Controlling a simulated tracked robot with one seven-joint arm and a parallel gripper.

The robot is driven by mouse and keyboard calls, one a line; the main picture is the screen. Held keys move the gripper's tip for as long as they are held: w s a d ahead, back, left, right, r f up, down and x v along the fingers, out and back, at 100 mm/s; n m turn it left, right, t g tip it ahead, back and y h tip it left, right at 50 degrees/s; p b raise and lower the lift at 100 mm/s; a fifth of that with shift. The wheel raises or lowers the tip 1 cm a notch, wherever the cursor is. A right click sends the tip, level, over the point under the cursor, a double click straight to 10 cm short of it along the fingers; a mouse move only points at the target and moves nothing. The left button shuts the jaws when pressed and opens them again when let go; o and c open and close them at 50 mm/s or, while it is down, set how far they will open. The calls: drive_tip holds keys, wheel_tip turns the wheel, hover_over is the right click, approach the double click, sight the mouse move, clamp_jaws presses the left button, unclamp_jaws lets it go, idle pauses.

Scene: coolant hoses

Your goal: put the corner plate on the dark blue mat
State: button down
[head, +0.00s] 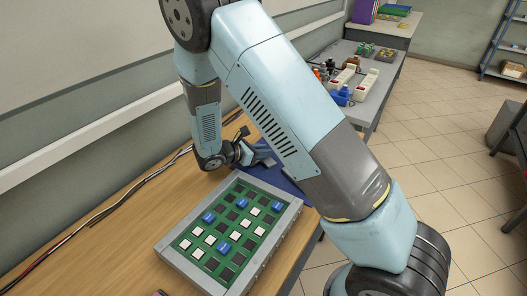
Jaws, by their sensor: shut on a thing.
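My gripper (254,153) is low over the far part of the wooden table, at the left edge of the dark blue mat. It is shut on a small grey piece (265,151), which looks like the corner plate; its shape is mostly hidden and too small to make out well. The dark blue mat (286,183) lies just beyond the grey-framed board. My own arm covers much of its right side. I cannot tell whether the piece touches the mat.
A grey-framed green board (262,246) with white, black and blue squares stands in front of the mat. Dark and red cables (120,203) run along the wall at left. A grey table (372,98) with white and blue parts stands behind my arm.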

drive_tip(key=c, duration=1)
unclamp_jaws()
drive_tip(key=shift+f, duration=0.1)
drive_tip(key=shift+o, duration=0.2)
